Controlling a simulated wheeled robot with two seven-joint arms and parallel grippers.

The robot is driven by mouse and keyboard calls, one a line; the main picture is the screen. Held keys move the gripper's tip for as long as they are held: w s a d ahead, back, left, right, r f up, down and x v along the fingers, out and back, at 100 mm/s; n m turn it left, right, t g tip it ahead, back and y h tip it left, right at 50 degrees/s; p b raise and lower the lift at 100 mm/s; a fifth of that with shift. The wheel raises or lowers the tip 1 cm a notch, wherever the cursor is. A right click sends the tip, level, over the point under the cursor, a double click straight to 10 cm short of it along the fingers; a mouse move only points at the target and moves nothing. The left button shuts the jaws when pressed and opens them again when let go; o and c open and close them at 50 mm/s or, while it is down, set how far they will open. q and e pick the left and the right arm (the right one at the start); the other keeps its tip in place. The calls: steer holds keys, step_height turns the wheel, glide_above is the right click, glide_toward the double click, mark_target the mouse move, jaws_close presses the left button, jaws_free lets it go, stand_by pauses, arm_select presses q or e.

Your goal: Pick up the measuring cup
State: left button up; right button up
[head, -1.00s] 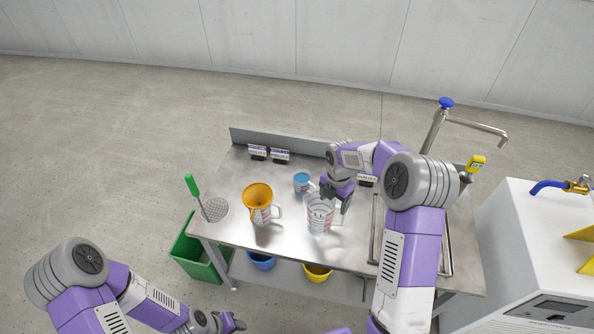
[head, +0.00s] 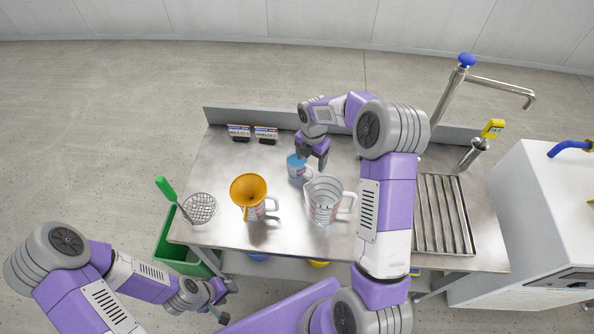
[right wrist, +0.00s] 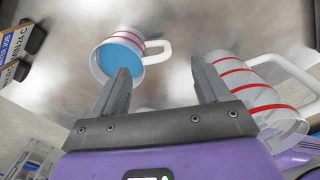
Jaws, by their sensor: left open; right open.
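A small measuring cup (head: 297,168) with a blue inside stands upright near the middle of the steel table. In the right wrist view the small cup (right wrist: 122,52) shows red stripes and a white handle. A larger clear measuring jug (head: 324,202) stands to its right and nearer the front; it also shows in the right wrist view (right wrist: 265,95). A third measuring jug (head: 253,211) has an orange funnel (head: 249,186) in it. My right gripper (head: 313,161) is open and empty, close beside the small cup. My left gripper (head: 224,299) is open and empty, off the table's front left.
A round wire strainer (head: 199,208) with a green handle lies at the table's left edge. Two labelled blocks (head: 252,133) sit at the back. A drain grate (head: 443,215) and a tap (head: 500,88) are on the right. A green bin (head: 178,250) stands on the floor.

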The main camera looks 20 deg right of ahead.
mark_target(301, 168)
step_height(301, 168, down, 2)
steer(key=shift+b, duration=0.5)
steer(key=f+b, duration=0.1)
steer(key=f, duration=0.2)
steer(key=f+b, duration=0.1)
steer(key=f, duration=0.3)
steer(key=shift+w+a+f, duration=0.1)
steer(key=shift+w+f, duration=0.1)
arm_select(q)
step_height(301, 168, down, 4)
steer(key=shift+r, duration=0.1)
arm_select(e)
steer(key=shift+r, duration=0.1)
steer(key=c, duration=1.3)
